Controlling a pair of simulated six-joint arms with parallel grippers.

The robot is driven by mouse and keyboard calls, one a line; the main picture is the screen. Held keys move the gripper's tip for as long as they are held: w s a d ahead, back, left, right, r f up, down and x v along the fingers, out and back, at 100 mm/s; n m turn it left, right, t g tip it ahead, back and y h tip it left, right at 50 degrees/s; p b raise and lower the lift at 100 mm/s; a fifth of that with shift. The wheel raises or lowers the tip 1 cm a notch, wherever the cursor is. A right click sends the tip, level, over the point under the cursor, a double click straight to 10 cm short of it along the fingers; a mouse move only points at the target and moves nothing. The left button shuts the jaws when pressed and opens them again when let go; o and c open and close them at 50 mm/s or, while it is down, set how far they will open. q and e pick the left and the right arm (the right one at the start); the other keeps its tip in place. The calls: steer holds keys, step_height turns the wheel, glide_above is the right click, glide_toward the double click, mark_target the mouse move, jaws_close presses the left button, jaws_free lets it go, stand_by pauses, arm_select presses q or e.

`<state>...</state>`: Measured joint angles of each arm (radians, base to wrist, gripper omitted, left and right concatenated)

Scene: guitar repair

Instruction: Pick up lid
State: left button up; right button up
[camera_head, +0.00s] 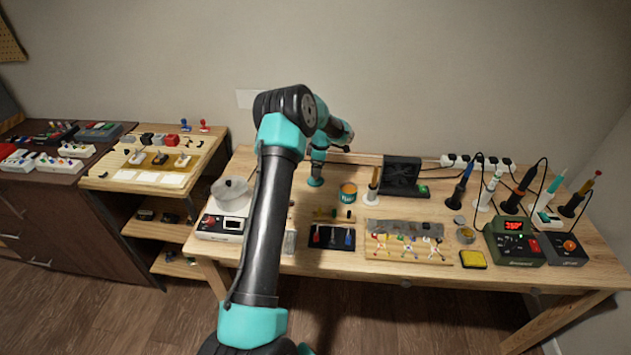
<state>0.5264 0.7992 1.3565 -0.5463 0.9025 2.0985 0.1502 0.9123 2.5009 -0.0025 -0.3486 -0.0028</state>
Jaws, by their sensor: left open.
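A small grey round disc (459,220), which looks like the lid, lies flat on the wooden workbench (400,275) right of centre. It is just behind a small round tin (466,236). My left arm rises from the bottom of the view and bends over the bench. Its gripper (344,147) is small and dark in the picture, above the back of the bench. It is open and well to the left of the disc, apart from it. The fingers are hard to make out. My right gripper is not in view.
A teal and orange can (348,192) stands near the bench's middle. Soldering irons in stands and a green station (514,243) fill the right side. A yellow sponge (473,259) lies in front of the tin. A white device (220,222) with a bowl stands at the left.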

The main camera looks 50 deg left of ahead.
mark_target(316, 179)
arm_select(q)
steer(key=shift+s+f, duration=0.25)
steer(key=shift+f, duration=1.05)
steer(key=shift+s+f, duration=0.2)
steer(key=shift+f, duration=1.1)
steer(key=c, duration=1.1)
